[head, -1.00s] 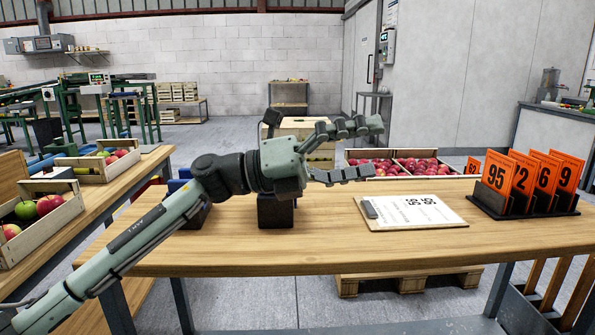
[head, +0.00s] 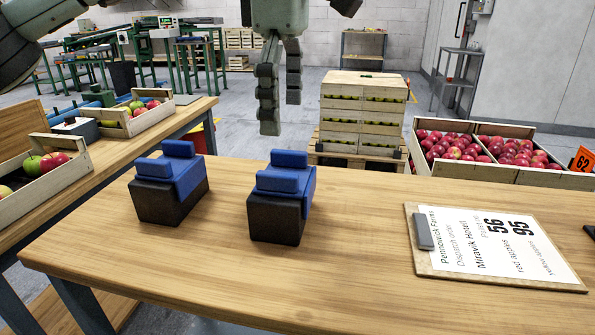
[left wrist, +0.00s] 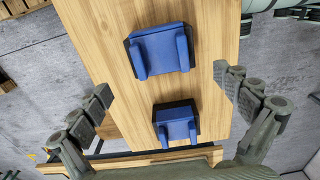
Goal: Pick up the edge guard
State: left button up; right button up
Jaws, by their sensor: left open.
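Two blue edge guards rest on dark blocks on the wooden table, one on the left (head: 182,168) and one on the right (head: 285,180) in the head view. Each has a raised bar on top. My left gripper (head: 281,112) points down beyond the table's far edge, behind and above the right guard. It is open and empty. In the left wrist view the fingers (left wrist: 162,82) are spread wide. One guard (left wrist: 162,50) shows above the fingertip line and the other (left wrist: 176,124) below it. My right gripper does not show.
A clipboard (head: 425,271) with a dispatch order lies on the table's right. An orange number card (head: 582,160) stands at the right edge. Apple crates (head: 415,155) stand behind the table, with stacked crates (head: 322,118) nearby. The table's front middle is clear.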

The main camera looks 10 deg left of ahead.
aim_at(288, 153)
pick_arm(q)
jog(key=f, duration=0.6)
jog(key=shift+d+f, duration=0.15)
jog(key=shift+d, duration=0.15)
jog(key=shift+c, duration=0.2)
jog(key=c, duration=1.2)
